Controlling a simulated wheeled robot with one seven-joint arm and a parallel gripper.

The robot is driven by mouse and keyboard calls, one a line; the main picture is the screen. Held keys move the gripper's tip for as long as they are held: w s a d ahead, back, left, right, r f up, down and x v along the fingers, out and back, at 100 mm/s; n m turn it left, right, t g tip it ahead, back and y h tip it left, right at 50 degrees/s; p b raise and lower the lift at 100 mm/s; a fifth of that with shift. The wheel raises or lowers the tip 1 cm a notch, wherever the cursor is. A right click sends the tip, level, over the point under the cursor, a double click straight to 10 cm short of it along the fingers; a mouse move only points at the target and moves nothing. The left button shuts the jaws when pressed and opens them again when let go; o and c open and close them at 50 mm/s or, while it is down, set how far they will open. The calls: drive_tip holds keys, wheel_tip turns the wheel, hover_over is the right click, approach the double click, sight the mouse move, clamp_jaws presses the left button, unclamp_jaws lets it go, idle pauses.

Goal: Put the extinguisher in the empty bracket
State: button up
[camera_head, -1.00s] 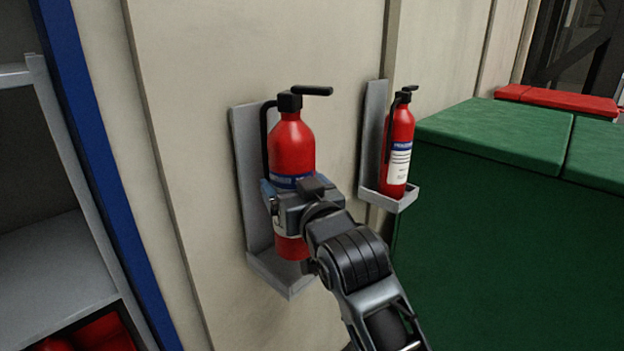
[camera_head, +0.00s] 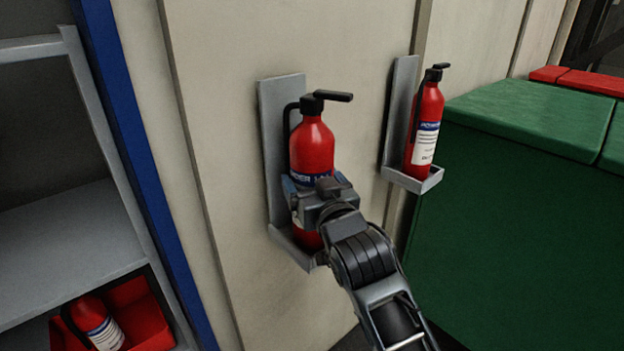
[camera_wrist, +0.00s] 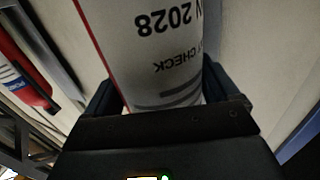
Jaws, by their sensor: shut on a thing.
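My gripper (camera_head: 318,190) is shut on a red extinguisher (camera_head: 313,147) with a black handle and a blue-and-white label. It holds the extinguisher nearly upright around its body, in front of the grey bracket (camera_head: 270,135) on the beige wall. The extinguisher's lower end is at the bracket's tray (camera_head: 293,248), within its lip; whether it rests on the floor of the tray is hidden. In the wrist view the white label (camera_wrist: 150,45) fills the space between the two dark fingers (camera_wrist: 167,98).
A second bracket (camera_head: 398,125) to the right holds another extinguisher (camera_head: 426,122). A green box (camera_head: 520,215) stands at right. A grey shelf (camera_head: 70,235) with a blue post is at left; below it an extinguisher (camera_head: 98,322) lies in a red bin (camera_head: 145,315).

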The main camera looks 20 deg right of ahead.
drive_tip(key=shift+r, duration=0.25)
drive_tip(key=o, duration=1.8)
drive_tip(key=shift+f, duration=0.35)
drive_tip(key=shift+r, duration=0.1)
drive_tip(key=shift+r, duration=0.1)
drive_tip(key=s, duration=0.4)
drive_tip(key=s+b, duration=0.1)
drive_tip(key=s, duration=0.3)
drive_tip(key=s+a, duration=0.1)
drive_tip(key=s, duration=0.3)
drive_tip(key=shift+b, duration=0.4)
